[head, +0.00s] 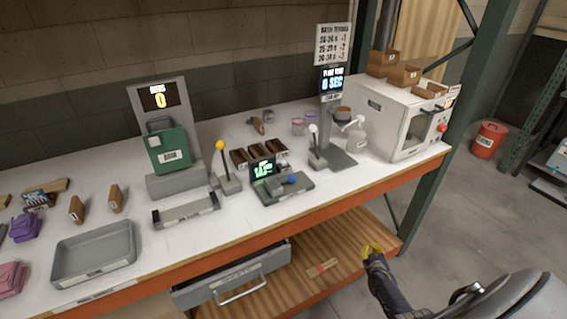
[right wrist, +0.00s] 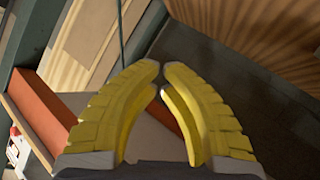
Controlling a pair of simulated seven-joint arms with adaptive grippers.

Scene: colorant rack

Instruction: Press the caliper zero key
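A grey bench device with a lit green display (head: 263,168) and a blue round knob or key (head: 292,179) sits near the front edge of the white bench; it looks like the caliper station. Its labels are too small to read, so I cannot tell which part is the zero key. My right gripper (head: 372,249) has yellow fingers and is out in front of the bench, below the top's edge, to the right of and apart from the device. In the right wrist view the fingertips (right wrist: 161,70) nearly meet, with nothing between them. My left gripper is not in view.
Levers with a yellow knob (head: 219,146) and a white knob (head: 313,129) flank the device. Brown bins (head: 238,158) stand behind it. A grey drawer (head: 235,282) hangs open below the bench. An orange front rail (head: 330,201) edges the top.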

